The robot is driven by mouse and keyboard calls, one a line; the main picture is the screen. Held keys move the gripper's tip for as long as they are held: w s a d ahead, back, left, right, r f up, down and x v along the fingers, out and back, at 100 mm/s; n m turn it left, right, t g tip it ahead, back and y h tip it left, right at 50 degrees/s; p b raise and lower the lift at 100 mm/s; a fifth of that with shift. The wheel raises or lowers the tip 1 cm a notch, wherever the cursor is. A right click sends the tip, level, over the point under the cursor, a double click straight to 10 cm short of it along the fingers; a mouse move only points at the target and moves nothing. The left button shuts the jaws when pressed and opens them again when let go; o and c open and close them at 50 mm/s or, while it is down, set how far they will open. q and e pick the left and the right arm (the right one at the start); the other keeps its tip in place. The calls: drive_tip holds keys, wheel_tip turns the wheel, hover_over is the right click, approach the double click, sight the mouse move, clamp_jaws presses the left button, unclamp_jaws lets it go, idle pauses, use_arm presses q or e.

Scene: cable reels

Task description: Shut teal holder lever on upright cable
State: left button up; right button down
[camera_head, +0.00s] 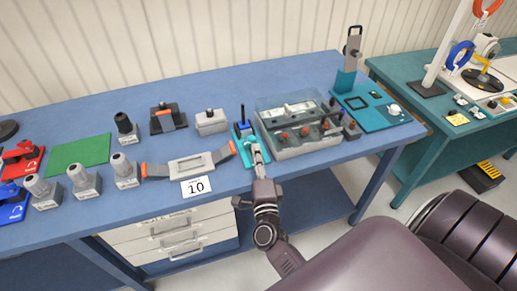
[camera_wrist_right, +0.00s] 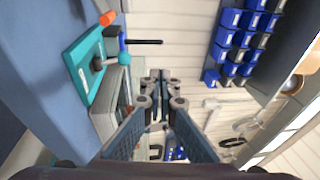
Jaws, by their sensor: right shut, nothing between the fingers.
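The teal holder (camera_head: 247,158) stands on the blue bench, left of the grey box with the clear lid. A dark cable (camera_head: 242,113) stands upright from its blue part. In the right wrist view the teal base (camera_wrist_right: 84,72), the dark cable (camera_wrist_right: 146,42) and a teal rounded lever end (camera_wrist_right: 124,61) show at upper left. The lever's exact angle is hard to tell. My right gripper (camera_head: 257,150) is at the front of the holder, shut and empty. Its fingers (camera_wrist_right: 160,88) show beside the holder in the wrist view, with no clear contact. My left gripper is not in view.
The grey box (camera_head: 300,150) with red knobs stands close on the right. A grey tray with orange handles (camera_head: 190,165) lies on the left, by a card marked 10 (camera_head: 196,187). A teal stand (camera_head: 375,123) is at the bench's right end.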

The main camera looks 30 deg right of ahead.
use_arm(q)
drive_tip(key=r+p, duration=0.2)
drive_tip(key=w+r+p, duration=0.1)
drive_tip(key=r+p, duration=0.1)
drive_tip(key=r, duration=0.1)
use_arm(e)
drive_tip(key=s+a+r, duration=0.3)
drive_tip(key=s+r, duration=0.1)
drive_tip(key=s, duration=0.1)
drive_tip(key=shift+r, duration=0.15)
